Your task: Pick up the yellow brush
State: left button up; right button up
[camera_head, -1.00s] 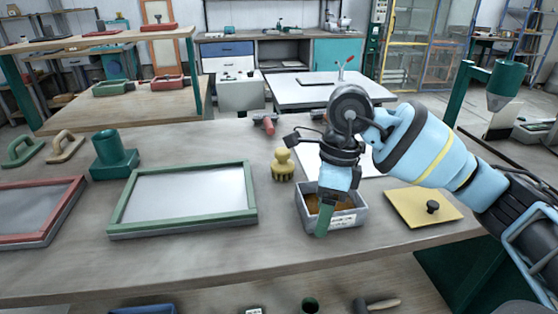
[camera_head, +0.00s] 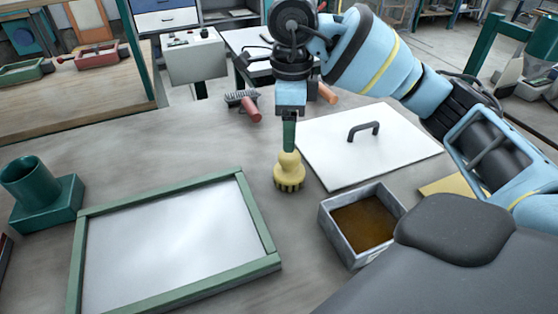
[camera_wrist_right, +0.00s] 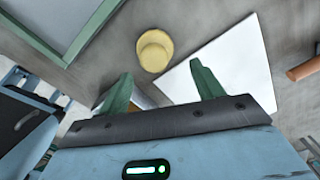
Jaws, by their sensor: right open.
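The yellow brush (camera_head: 289,174) stands upright on the grey table, bristles down, between the green-framed screen and the white board. In the right wrist view its round top (camera_wrist_right: 155,50) shows beyond the fingertips, a little left of the middle between them. My right gripper (camera_head: 289,146) is above the brush, its green fingers pointing down and overlapping the brush's top in the head view. In the wrist view the two green fingers (camera_wrist_right: 162,80) are wide apart with nothing between them. My left gripper is not in view.
The green-framed screen (camera_head: 262,226) lies left of the brush. A white board (camera_head: 350,165) with a dark handle lies to the right. A grey box (camera_head: 344,239) of brown material stands in front right. A red-handled tool (camera_head: 251,110) lies behind. A green holder (camera_head: 48,205) stands far left.

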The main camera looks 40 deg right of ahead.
aim_at(289, 158)
jog(key=shift+s+f, duration=0.3)
jog(key=shift+f, duration=0.05)
jog(key=shift+f+b, duration=0.35)
jog(key=shift+f, duration=0.7)
jog(key=shift+s+a+f, duration=0.1)
jog(key=shift+a+f, duration=0.05)
jog(key=shift+f, duration=1.1)
jog(key=shift+s+a+f, duration=0.1)
jog(key=shift+f, duration=1.15)
jog(key=c, duration=1.1)
